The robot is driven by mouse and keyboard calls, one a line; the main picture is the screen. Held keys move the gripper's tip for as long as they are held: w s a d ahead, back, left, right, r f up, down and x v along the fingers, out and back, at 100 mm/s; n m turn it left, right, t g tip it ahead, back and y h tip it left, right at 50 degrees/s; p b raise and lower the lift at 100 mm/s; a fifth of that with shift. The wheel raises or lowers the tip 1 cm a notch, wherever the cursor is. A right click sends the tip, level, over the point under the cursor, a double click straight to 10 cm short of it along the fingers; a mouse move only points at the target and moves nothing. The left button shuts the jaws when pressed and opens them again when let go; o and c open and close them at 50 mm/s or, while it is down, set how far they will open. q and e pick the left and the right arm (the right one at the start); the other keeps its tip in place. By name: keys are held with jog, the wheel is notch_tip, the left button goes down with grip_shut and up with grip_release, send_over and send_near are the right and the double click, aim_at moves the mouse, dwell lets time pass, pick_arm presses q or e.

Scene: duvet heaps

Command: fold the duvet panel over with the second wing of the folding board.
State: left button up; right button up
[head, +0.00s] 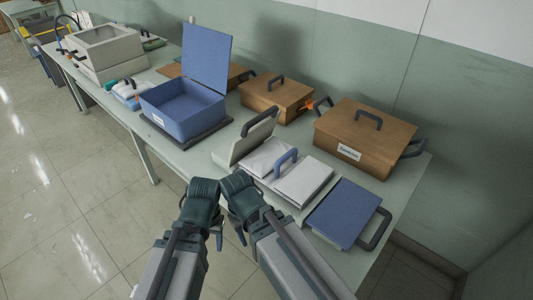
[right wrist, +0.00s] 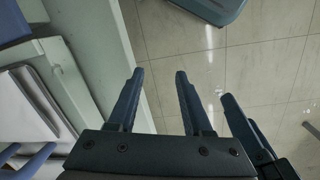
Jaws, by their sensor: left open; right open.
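The folding board lies on the table's near right part. Its pale grey-green wing (head: 245,142) at the left is tilted up, with a dark handle on its top edge. Its blue wing (head: 343,212) at the right lies flat, its dark handle (head: 376,232) facing right. My left gripper (head: 203,193) and right gripper (head: 238,188) are open and empty, close together before the table edge. The right fingers (right wrist: 158,78) point over bare floor.
An open blue box (head: 182,104) with its lid up stands left of the board. Two wooden boxes (head: 275,96) (head: 365,142) with handles stand behind. A beige machine (head: 106,50) is at the far left. The floor (head: 75,190) before the table is clear.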

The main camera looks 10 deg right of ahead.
jog(key=shift+r, duration=0.1)
jog(key=shift+c, duration=1.1)
jog(key=w+r+m+y+p, duration=0.1)
jog(key=w+d+r+m+p, duration=0.1)
jog(key=w+r+p, duration=0.1)
jog(key=w+d+r+m+y+p, duration=0.1)
jog(key=r+p, duration=0.1)
jog(key=shift+w+t+y, duration=0.3)
grip_shut()
jog(key=w+d+r+m+t+y+p, duration=0.2)
jog(key=w+d+r+m+t+p, duration=0.2)
jog(key=w+d+r+m+p, duration=0.4)
jog(key=w+d+r+m+t+y+p, duration=0.35)
jog(key=w+d+r, duration=0.25)
jog(key=d+r, duration=0.5)
jog(key=w+a+f+b, duration=0.4)
jog(key=w+a+b, duration=0.1)
jog(key=w+a, duration=0.3)
jog(key=shift+w+f+h, duration=0.4)
jog(key=shift+w+h, duration=0.05)
jog(key=shift+w, duration=0.45)
